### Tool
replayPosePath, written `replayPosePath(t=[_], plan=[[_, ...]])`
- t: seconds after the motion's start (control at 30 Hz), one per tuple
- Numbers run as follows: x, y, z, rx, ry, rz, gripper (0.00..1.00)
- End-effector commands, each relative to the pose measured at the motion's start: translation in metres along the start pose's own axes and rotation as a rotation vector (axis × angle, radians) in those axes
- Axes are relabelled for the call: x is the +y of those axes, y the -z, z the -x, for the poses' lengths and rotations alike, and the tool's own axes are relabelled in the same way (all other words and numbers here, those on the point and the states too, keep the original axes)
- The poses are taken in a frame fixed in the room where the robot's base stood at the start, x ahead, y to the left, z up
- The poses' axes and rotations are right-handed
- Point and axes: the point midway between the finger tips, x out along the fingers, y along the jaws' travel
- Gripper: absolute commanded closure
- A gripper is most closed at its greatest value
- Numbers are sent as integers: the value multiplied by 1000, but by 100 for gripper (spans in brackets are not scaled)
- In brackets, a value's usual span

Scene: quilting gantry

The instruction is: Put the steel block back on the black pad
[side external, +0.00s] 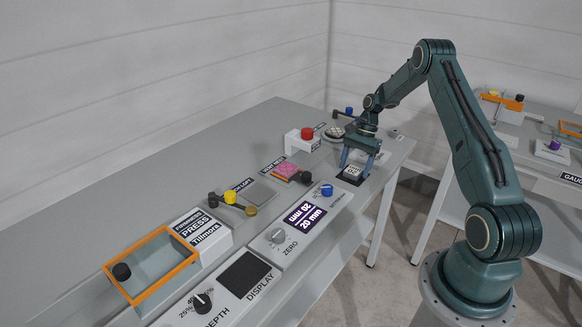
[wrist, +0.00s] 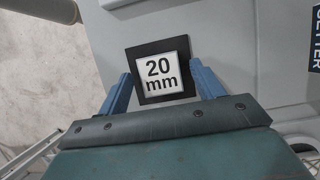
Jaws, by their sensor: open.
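The steel block (wrist: 162,68), with a pale top marked "20 mm", sits on the black pad (wrist: 151,47) in the wrist view. The pad shows as a dark border around the block. In the side view the block (side external: 352,170) and pad (side external: 349,180) are at the right end of the bench. My gripper (side external: 358,166) is open, with a finger on either side of the block. In the wrist view my blue fingers (wrist: 160,88) stand apart, left and right of the block's near part. I cannot tell whether they touch it.
Left of the pad are a blue knob (side external: 326,190), a pink patterned piece (side external: 287,170) and a box with a red button (side external: 304,137). The bench's front edge is close to the pad.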

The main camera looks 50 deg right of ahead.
Motion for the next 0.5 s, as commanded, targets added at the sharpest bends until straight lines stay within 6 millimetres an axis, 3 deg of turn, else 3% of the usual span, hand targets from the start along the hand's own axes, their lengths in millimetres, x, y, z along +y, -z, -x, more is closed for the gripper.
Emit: replayPosePath(t=[0.27, 0.5], plan=[[0, 1, 29, 3, 3, 0, 33], [0, 1, 67, 3, 3, 0, 33]])
